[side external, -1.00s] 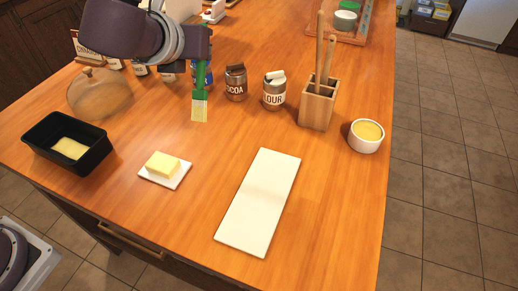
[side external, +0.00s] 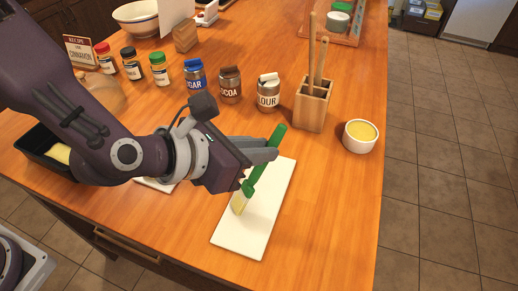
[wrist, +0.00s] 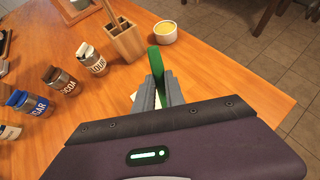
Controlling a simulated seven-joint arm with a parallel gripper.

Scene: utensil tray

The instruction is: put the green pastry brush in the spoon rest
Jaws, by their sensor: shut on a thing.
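The green pastry brush (side external: 258,176) has a green handle and pale bristles. My gripper (side external: 264,150) is shut on its handle and holds it tilted, bristles down to the left, over the long white slab (side external: 268,210). The slab looks like the spoon rest and lies flat on the counter. I cannot tell whether the bristles touch it. In the wrist view the green handle (wrist: 156,62) sticks up between the fingers (wrist: 158,92); the bristles are hidden there and little of the slab shows.
A wooden utensil holder (side external: 313,108) and a white ramekin (side external: 360,136) stand behind the slab to the right. Flour (side external: 268,95), cocoa (side external: 230,88) and sugar (side external: 194,78) jars stand behind my gripper. A black loaf pan (side external: 42,155) and the butter dish are partly hidden by my arm.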

